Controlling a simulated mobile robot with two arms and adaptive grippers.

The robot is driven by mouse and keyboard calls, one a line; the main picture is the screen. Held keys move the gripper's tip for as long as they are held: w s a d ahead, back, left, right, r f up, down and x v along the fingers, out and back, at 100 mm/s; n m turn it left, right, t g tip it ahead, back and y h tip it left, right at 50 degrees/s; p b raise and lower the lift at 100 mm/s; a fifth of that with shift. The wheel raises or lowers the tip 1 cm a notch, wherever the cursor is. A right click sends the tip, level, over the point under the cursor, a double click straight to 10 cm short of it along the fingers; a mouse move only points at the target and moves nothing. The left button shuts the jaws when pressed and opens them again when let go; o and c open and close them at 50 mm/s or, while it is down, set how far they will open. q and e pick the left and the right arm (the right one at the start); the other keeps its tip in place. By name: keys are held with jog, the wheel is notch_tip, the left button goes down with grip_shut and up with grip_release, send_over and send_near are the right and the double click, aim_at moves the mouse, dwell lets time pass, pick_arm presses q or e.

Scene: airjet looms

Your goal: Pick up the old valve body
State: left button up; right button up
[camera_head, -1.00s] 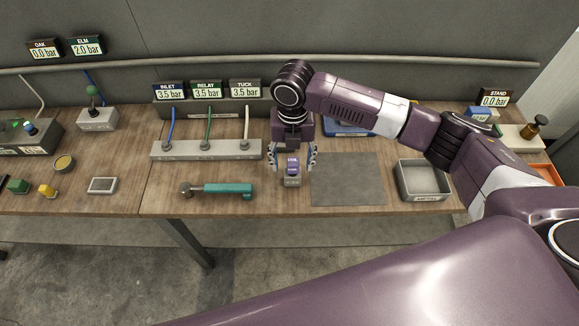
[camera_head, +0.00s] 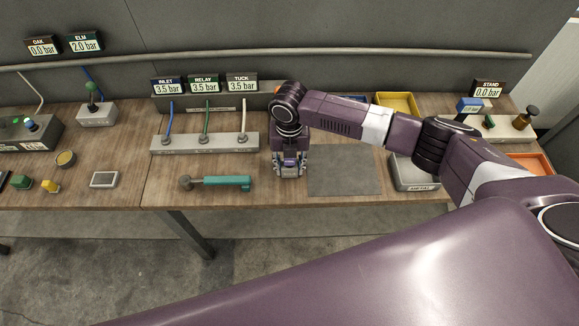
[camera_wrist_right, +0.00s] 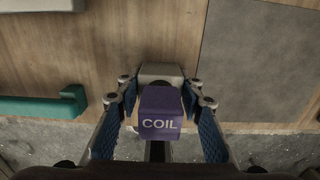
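The old valve body (camera_head: 290,164) is a small grey block with a purple cap. It stands upright on the wooden bench, left of the grey mat, and is partly hidden by my right gripper (camera_head: 289,171). In the right wrist view the purple cap (camera_wrist_right: 160,112) reads COIL, and the grey block (camera_wrist_right: 161,73) shows behind it. My right gripper (camera_wrist_right: 160,88) points down with one blue-padded finger on each side of the valve body. Narrow gaps show beside the cap; contact at the grey block is not clear. My left gripper is not in view.
A teal-handled tool (camera_head: 216,183) lies left of the valve body. The grey mat (camera_head: 343,170) is bare. A grey tray (camera_head: 414,174) stands right of it, partly behind my arm. A manifold with hoses (camera_head: 205,143) is behind left. The bench's front edge is close.

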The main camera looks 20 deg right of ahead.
jog(key=shift+r, duration=0.1)
jog(key=c, duration=0.6)
jog(key=shift+c, duration=0.2)
